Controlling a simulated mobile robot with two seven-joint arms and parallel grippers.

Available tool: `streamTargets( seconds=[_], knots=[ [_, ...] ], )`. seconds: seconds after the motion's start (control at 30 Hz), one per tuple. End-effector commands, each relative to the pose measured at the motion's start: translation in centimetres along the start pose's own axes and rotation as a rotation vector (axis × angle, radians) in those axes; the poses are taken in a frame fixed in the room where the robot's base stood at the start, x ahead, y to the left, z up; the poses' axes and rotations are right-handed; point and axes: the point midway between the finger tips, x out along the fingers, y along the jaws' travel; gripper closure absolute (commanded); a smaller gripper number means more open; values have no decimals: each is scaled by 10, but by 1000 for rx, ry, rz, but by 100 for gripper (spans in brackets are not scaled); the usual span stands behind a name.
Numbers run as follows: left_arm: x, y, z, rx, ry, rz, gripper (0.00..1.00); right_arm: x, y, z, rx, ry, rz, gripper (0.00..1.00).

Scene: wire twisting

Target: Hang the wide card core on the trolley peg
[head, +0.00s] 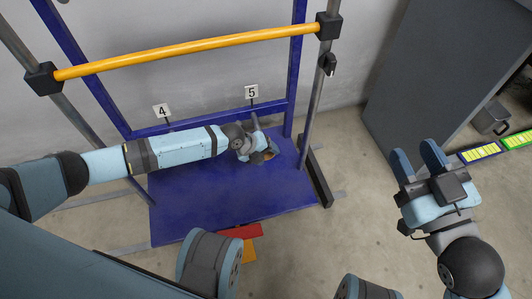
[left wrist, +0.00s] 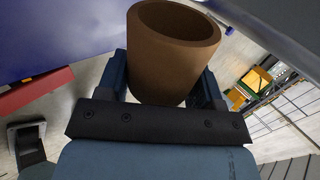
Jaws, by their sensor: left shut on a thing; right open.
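The wide card core is a brown, thick-walled hollow tube (left wrist: 172,72) that fills the upper middle of the left wrist view. My left gripper (head: 263,143) is shut on it, with one blue finger on each side. In the head view only a small brown part of the core (head: 258,157) shows past the gripper, over the blue trolley base (head: 190,203). The trolley's back rail carries plates marked 4 (head: 161,110) and 5 (head: 251,91). The gripper is just in front of and below plate 5. My right gripper (head: 417,156) is open and empty at the right.
A yellow bar (head: 190,53) spans the top of the trolley between grey posts. A dark grey panel (head: 425,75) stands at the right. Red and orange pieces (head: 243,234) lie at the trolley's front edge. Bare floor lies between the trolley and my right gripper.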

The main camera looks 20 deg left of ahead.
Motion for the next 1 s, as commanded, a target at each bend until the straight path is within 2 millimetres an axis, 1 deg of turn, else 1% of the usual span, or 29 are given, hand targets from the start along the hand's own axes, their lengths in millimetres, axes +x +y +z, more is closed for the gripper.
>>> streamTargets(
  seconds=[0.33, 1.0],
  knots=[
    [0, 0, 1, 0, 0, 0, 66, 0, 0, 1, -4, -3, -2, 57],
    [0, 0, 18, 0, -1, 0, 66, 1, 0, 3, -4, -6, -2, 57]
  ],
)
